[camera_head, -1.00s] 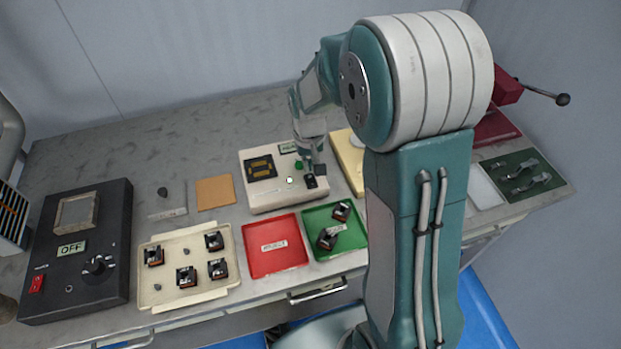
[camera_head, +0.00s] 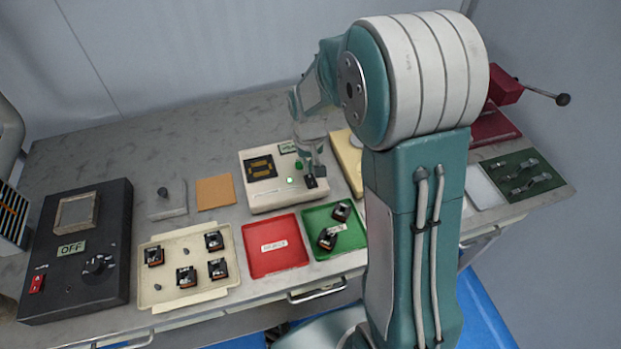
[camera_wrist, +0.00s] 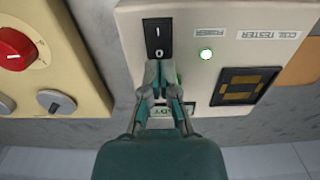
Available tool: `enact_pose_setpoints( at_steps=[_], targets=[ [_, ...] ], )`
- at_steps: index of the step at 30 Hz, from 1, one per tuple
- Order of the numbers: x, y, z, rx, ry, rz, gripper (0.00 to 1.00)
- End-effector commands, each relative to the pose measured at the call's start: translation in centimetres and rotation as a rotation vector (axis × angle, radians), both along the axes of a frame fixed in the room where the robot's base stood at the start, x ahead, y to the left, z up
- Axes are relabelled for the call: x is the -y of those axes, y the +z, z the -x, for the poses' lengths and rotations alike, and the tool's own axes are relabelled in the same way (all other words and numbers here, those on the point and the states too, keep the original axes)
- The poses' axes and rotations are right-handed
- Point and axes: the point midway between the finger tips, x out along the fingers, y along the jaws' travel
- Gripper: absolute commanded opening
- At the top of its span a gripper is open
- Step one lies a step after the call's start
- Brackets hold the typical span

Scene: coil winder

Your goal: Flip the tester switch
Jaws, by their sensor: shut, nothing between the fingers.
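The coil tester (camera_head: 270,199) is a cream box on the bench, with a dark socket, a small green-white lamp and a label. Its black rocker switch (camera_wrist: 158,38), marked I and O, shows in the wrist view; in the head view the switch (camera_head: 311,183) is at the box's front right.
A yellowish box with a red knob (camera_wrist: 14,46) and grey knobs stands beside the tester. A red tray (camera_head: 262,262), a green tray (camera_head: 318,252) with coil parts and a cream tray (camera_head: 165,299) lie in front. A black unit reading OFF (camera_head: 118,205) is at left.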

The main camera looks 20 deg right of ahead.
Motion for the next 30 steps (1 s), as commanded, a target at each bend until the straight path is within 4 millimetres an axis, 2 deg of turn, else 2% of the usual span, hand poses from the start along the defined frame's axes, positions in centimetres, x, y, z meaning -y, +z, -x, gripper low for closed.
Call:
enact_pose_setpoints(
  at_steps=[30],
  targets=[
    [0.0, -1.3, 0.0, 0.0, 0.0, 0.0, 0.0]
  ],
)
